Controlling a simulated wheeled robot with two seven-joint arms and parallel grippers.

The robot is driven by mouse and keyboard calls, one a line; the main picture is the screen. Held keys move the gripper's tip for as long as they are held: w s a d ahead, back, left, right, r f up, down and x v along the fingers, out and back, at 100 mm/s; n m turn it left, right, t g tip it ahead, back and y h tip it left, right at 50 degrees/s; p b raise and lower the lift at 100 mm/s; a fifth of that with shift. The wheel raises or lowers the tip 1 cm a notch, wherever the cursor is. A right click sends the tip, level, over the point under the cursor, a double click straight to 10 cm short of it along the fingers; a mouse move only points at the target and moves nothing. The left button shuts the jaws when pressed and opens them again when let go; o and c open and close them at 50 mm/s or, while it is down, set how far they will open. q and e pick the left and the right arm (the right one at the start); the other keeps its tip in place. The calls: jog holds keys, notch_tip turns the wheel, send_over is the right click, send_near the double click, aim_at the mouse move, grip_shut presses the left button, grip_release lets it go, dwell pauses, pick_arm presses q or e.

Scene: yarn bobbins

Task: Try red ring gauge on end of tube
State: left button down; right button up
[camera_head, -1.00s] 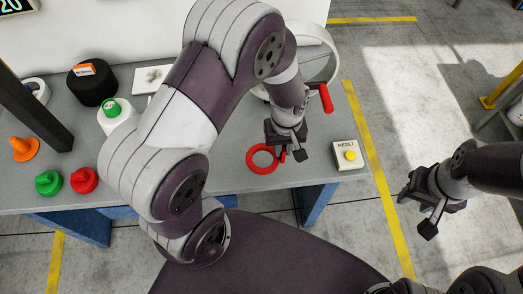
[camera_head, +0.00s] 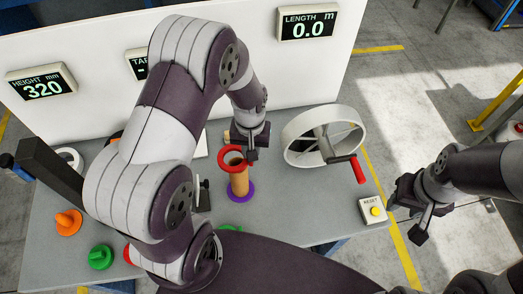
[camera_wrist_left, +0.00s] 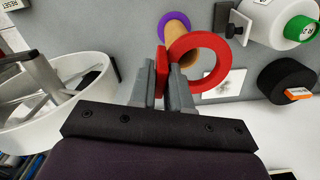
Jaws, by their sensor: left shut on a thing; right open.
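The red ring gauge (camera_head: 222,156) is by its handle in my left gripper (camera_head: 246,152), which is shut on it. In the left wrist view the ring (camera_wrist_left: 222,62) extends right from the closed jaws (camera_wrist_left: 162,85). A tan tube (camera_head: 239,184) stands upright on the bench with a purple ring (camera_head: 241,196) round its foot. The ring gauge is at the tube's top end; whether it is around the end or just above it I cannot tell. In the wrist view the tube (camera_wrist_left: 178,28) is partly hidden behind the ring. My right gripper (camera_head: 408,218) is open and empty, off the bench's right side.
A white handwheel (camera_head: 290,137) with a red handle stands right of the tube. A reset box (camera_head: 371,209) is at the right edge. An orange piece (camera_head: 68,222) and a green knob (camera_head: 100,257) are at left. A panel with displays (camera_head: 308,22) stands behind.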

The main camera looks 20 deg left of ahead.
pick_arm(q)
jog(key=shift+w+a+f+m, duration=0.25)
jog(key=shift+a+m, duration=0.25)
jog(key=shift+m, duration=0.2)
jog(key=shift+w+r+m, duration=0.1)
jog(key=shift+m, duration=0.2)
jog(key=shift+d+r+m, duration=0.2)
jog(key=shift+d+m, duration=0.1)
jog(key=shift+d, duration=0.45)
jog(key=shift+a+f+b, duration=0.35)
jog(key=shift+f+b, duration=0.15)
jog(key=shift+f, duration=0.25)
notch_tip(320, 180, down, 4)
jog(key=shift+d+r+b, duration=0.15)
jog(key=shift+r+b, duration=0.1)
jog(key=shift+b, duration=1)
pick_arm(e)
notch_tip(320, 180, down, 4)
jog(key=shift+d+r, duration=0.1)
jog(key=shift+r, duration=0.05)
pick_arm(q)
jog(key=shift+d, duration=0.2)
pick_arm(e)
jog(key=shift+d, duration=0.2)
